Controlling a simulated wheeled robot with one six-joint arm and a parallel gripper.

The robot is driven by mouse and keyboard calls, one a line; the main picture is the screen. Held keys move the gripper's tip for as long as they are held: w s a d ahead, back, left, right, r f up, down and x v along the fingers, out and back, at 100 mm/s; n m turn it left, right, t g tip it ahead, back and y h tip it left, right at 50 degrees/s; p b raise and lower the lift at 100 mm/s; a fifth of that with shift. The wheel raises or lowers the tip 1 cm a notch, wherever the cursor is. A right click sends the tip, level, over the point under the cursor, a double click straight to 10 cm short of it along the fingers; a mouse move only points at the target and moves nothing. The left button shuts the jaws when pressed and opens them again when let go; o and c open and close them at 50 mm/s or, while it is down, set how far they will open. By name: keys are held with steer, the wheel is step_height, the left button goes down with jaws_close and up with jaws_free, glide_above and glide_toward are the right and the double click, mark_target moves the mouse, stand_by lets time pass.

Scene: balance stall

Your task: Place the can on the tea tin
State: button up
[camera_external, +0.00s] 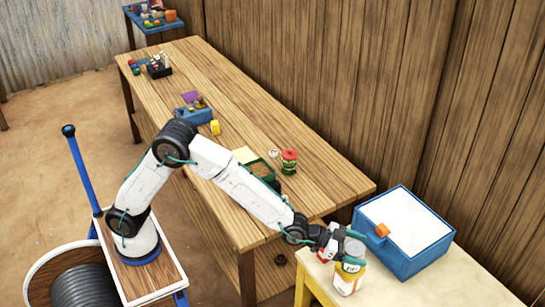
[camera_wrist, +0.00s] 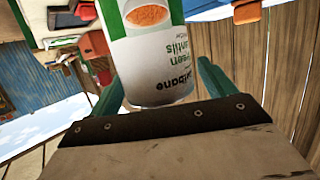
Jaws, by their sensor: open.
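A can (camera_external: 346,284) with a white, green and orange label stands near the front of the yellow-legged table. In the wrist view the can (camera_wrist: 155,60) fills the space between my fingers, its printed lentil label upside down. My gripper (camera_external: 350,264) is open, with one green finger on each side of the can. Whether the fingers touch it cannot be told. A small red-and-white item (camera_external: 324,256) is partly hidden behind my wrist. I cannot tell whether it is the tea tin; nothing else is clearly recognisable as that tin.
A blue box (camera_external: 405,262) with a white top and orange handle stands close to the right of my gripper. The long wooden bench (camera_external: 235,95) holds a red-and-green stack (camera_external: 289,162), a green tray (camera_external: 262,171) and other small items. The near table (camera_external: 440,292) is bare at front right.

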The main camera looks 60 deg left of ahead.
steer(key=v, duration=1.1)
steer(key=s+a+r+n+g+y, duration=0.2)
steer(key=s+a+y, duration=0.1)
steer(key=a, duration=1.1)
steer(key=s+a+r+n+g+y, duration=0.1)
steer(key=s+a+r+y, duration=0.1)
steer(key=a, duration=1.1)
steer(key=s+a+f+n+g+y, duration=0.1)
steer(key=s+a+n+g+y, duration=0.1)
steer(key=s+a, duration=0.8)
steer(key=s+a+f+n+g+y, duration=0.2)
steer(key=s+a+g, duration=0.3)
steer(key=s+a, duration=0.5)
steer(key=s+n, duration=0.1)
steer(key=s, duration=0.4)
steer(key=shift+s+a, duration=0.15)
steer(key=shift+a, duration=0.25)
